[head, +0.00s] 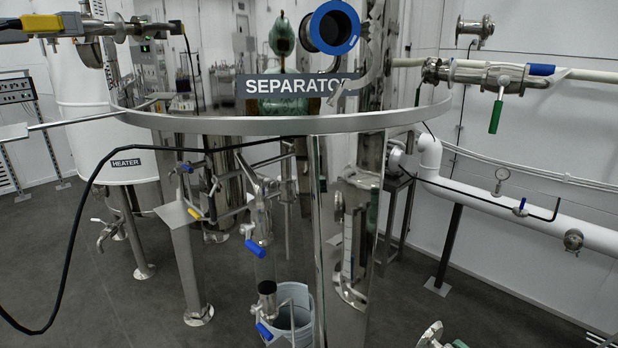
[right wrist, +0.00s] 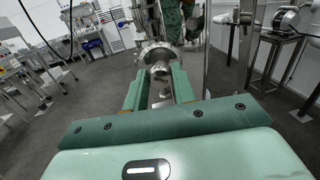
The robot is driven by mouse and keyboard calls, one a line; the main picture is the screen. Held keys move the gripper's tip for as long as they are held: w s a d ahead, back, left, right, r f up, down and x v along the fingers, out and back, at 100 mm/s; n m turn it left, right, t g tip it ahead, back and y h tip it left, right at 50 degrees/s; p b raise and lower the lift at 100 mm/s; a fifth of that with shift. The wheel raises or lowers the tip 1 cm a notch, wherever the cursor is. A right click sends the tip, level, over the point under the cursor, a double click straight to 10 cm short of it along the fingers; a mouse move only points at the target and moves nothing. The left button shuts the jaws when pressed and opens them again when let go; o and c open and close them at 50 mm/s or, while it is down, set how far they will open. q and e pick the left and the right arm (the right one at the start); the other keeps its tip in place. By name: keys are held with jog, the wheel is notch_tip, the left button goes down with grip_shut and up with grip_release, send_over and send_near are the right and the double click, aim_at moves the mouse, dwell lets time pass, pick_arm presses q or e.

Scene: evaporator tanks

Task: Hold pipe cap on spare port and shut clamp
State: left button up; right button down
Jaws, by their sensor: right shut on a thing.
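My right gripper (right wrist: 157,80) has its two green fingers closed on a round metal piece with a flanged disc, which looks like the pipe cap (right wrist: 154,52). In the head view the same cap (head: 431,335) shows at the bottom edge, with a bit of green finger (head: 460,343) beside it. A short flanged stub (head: 474,28) on the back wall at the upper right may be the spare port. I cannot make out the clamp for certain. My left gripper is in neither view.
The shiny separator tank (head: 345,250) fills the middle, with a metal rim (head: 290,124) and a blue-ringed opening (head: 334,27). A white pipe (head: 520,217) and a green-handled valve (head: 496,115) are at the right. A bucket (head: 296,303) stands on the floor; a black cable (head: 70,240) hangs left.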

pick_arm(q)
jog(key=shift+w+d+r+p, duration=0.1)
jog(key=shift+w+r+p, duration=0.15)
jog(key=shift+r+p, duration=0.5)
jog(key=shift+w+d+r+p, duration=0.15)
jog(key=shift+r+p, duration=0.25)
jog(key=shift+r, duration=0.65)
